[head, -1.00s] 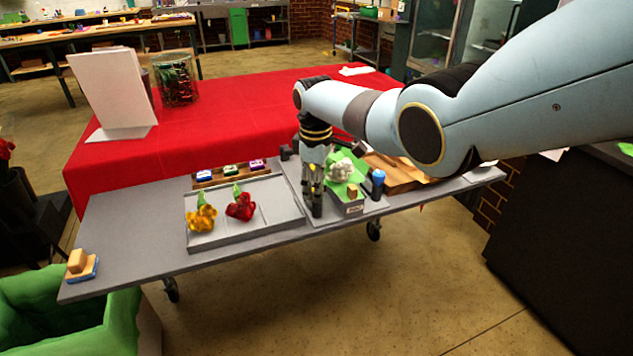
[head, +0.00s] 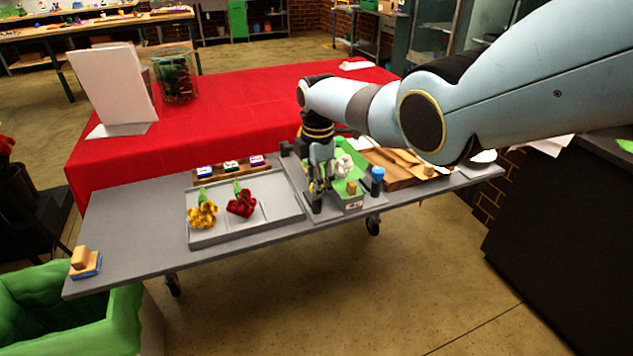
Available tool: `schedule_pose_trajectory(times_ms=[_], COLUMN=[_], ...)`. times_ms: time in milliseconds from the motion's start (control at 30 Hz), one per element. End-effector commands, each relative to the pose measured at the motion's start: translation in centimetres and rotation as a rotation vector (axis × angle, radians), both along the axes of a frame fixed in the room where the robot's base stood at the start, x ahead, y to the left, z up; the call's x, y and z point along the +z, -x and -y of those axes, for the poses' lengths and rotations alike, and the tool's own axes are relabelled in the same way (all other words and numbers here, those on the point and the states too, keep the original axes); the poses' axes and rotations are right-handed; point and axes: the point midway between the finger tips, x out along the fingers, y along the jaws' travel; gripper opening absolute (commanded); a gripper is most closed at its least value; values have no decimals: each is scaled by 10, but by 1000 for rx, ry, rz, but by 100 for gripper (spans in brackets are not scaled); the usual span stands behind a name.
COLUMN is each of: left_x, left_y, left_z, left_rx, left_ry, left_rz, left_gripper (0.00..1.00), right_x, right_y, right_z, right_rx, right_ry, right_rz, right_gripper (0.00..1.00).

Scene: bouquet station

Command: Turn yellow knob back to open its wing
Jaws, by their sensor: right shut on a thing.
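The wrapping fixture stands on the grey table (head: 130,226), with a green lining (head: 350,173), a white flower (head: 343,163) lying in it and a small tan block (head: 352,188) at its front. A blue knob (head: 377,174) stands upright at its right side. My right gripper (head: 317,196) points down at the fixture's left front side and is shut on the yellow knob, which its fingers hide. The wing on that side is mostly hidden by the gripper, so its angle cannot be told. My left gripper is not in view.
A grey tray (head: 246,233) left of the fixture holds a yellow flower (head: 203,211) and a red flower (head: 241,203). Behind it is a wooden rack (head: 217,182) with several small blocks. A wooden tray (head: 395,182) lies to the right. The table's left part is mostly clear.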

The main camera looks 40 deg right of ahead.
Motion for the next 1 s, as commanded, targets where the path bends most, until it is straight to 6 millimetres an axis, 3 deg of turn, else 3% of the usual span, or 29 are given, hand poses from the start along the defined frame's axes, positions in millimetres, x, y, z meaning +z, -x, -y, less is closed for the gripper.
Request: schedule_pose_trajectory(times_ms=[667,700,867,1000], left_x=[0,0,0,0], left_y=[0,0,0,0], left_z=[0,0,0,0], left_rx=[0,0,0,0], left_ry=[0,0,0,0], left_rz=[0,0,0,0], left_gripper=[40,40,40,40], right_x=[-1,-1,-1,0], right_y=[1,1,1,0], right_z=[0,0,0,0], right_rx=[62,62,62,61], right_ry=[-1,-1,-1,0], right_rz=[-2,-2,-2,-1], right_gripper=[0,34,53,53])
